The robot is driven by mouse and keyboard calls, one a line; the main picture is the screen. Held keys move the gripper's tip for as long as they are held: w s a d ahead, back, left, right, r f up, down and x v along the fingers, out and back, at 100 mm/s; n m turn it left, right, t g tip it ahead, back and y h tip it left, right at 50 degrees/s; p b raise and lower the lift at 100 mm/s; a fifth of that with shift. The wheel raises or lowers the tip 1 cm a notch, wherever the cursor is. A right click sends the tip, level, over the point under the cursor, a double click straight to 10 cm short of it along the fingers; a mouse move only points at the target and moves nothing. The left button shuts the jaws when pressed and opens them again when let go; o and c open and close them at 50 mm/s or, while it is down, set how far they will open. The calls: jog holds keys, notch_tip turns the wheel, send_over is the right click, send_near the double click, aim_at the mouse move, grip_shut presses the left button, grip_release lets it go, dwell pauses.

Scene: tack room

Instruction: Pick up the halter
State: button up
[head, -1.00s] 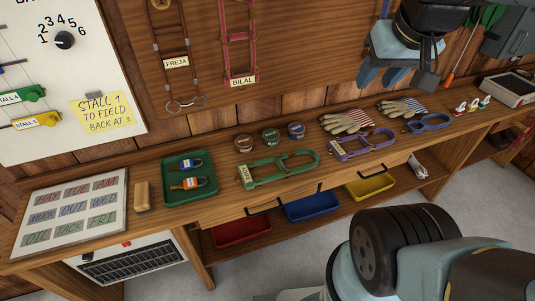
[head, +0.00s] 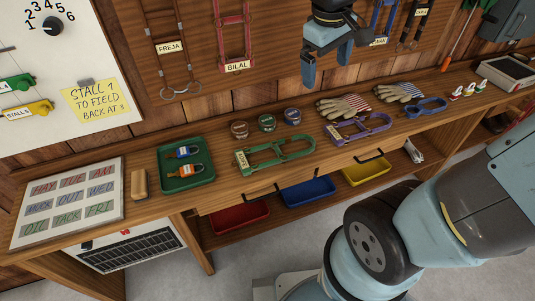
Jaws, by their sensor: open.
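A green halter (head: 277,153) with a name tag lies flat on the wooden bench. A purple halter (head: 360,128), also tagged, lies to its right. A brown halter (head: 171,62) tagged FREJA and a red halter (head: 236,40) tagged BILAL hang on the wall board. A blue halter (head: 383,20) and a dark halter (head: 413,25) hang further right, the blue one partly hidden behind my arm. My gripper (head: 327,68) is open and empty, fingers pointing down, above the back of the bench. It is apart from every halter.
A green tray (head: 186,188) with two padlocks, three small tins (head: 266,123), gloves (head: 343,106) and a blue-handled tool (head: 427,107) stand on the bench (head: 225,185). Red, blue and yellow bins (head: 309,191) sit below.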

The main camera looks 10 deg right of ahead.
jog(key=w+a+f+n+h, duration=0.1)
jog(key=a+f+n+h, duration=0.1)
jog(key=a+f+n, duration=0.3)
jog(key=w+a+f+n+h, duration=0.2)
jog(key=a+f+n, duration=0.3)
jog(key=a+f, duration=0.4)
jog(key=w+a+f+n+h, duration=0.2)
jog(key=a+f, duration=0.5)
jog(key=f, duration=0.4)
jog(key=shift+a+f+n+h, duration=0.1)
jog(key=shift+a+n+h, duration=0.15)
jog(key=shift+n, duration=0.45)
jog(key=shift+a+f+n+h, duration=0.1)
jog(key=shift+n+h, duration=0.15)
jog(key=shift+n, duration=0.45)
jog(key=x, duration=1.3)
jog(key=shift+w+d+r, duration=0.1)
jog(key=shift+r, duration=0.1)
jog(key=c, duration=0.9)
jog(key=shift+r, duration=0.1)
